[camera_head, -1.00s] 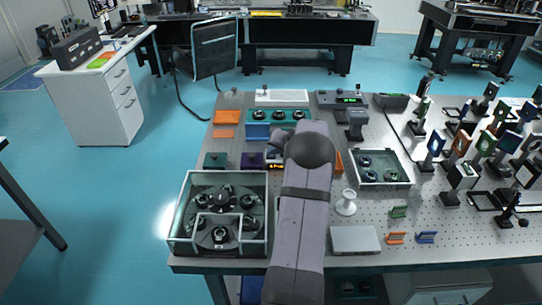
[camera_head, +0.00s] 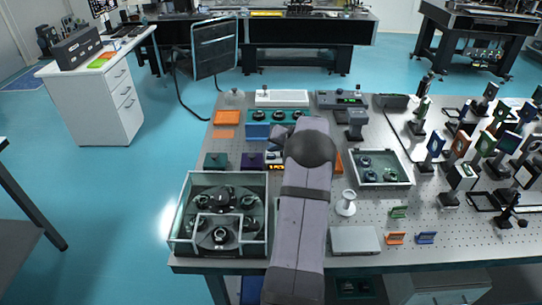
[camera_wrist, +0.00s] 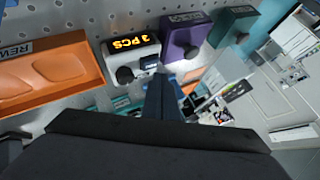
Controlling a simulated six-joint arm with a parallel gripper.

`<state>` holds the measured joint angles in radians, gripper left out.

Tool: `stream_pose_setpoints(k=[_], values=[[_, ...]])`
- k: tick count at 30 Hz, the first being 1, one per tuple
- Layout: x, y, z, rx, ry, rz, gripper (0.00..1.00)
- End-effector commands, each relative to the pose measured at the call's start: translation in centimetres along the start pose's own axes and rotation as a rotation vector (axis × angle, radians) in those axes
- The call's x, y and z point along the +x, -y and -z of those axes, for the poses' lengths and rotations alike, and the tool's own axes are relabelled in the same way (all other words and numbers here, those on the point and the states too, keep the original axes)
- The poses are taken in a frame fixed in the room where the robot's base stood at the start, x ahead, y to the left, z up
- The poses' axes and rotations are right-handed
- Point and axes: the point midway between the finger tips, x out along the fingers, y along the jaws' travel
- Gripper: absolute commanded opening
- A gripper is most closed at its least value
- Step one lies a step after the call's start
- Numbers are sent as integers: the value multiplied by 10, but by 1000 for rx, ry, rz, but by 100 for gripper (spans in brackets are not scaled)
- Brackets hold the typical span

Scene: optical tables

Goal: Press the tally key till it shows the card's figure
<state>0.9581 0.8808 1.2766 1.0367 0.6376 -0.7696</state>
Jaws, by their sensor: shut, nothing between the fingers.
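The tally counter (camera_wrist: 133,62) is a pale box with a lit orange display in the wrist view. The display ends in "PCS"; its leading digit looks like 2 or 3, but I cannot tell which. A black round knob (camera_wrist: 125,75) and a small dark key (camera_wrist: 149,64) are on its front. My gripper (camera_wrist: 160,84) is shut and empty, its fingertips close to the key; I cannot tell whether they touch. In the head view the counter (camera_head: 275,167) is partly hidden by my arm. I cannot make out the card's figure.
An orange tray (camera_wrist: 45,75) lies left of the counter in the wrist view. A purple box (camera_wrist: 188,39) and a green box (camera_wrist: 233,25) stand to its right. In the head view, a clear-walled case (camera_head: 180,218) stands at the table's front left.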

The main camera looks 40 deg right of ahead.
Motion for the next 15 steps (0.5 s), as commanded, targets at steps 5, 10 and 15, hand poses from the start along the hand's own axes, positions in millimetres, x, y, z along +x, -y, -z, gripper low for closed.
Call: stream_pose_setpoints(k=[5, 10, 15], values=[[-4, 3, 4, -1, -1, 0, 0], [-14, 10, 11, 0, -3, 1, 0], [-25, 18, 18, -1, -2, 0, 0]])
